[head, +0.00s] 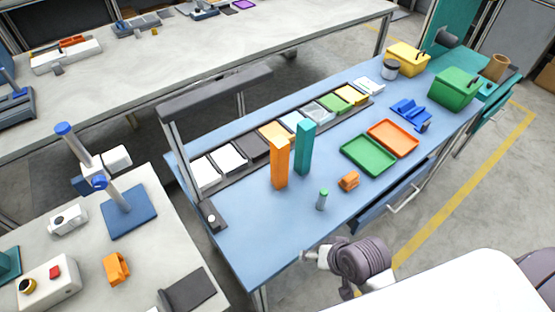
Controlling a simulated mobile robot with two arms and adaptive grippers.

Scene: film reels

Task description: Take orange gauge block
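One of my arms, apparently the left, shows at the bench's front edge. Its small pale end, apparently the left gripper (313,256), is apart from the orange block, and its fingers are too unclear to read. My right gripper is not in view.
Green (368,155) and orange (393,137) trays lie to the right. A cluttered pale table (190,235) is at left. The bench front is mostly clear.

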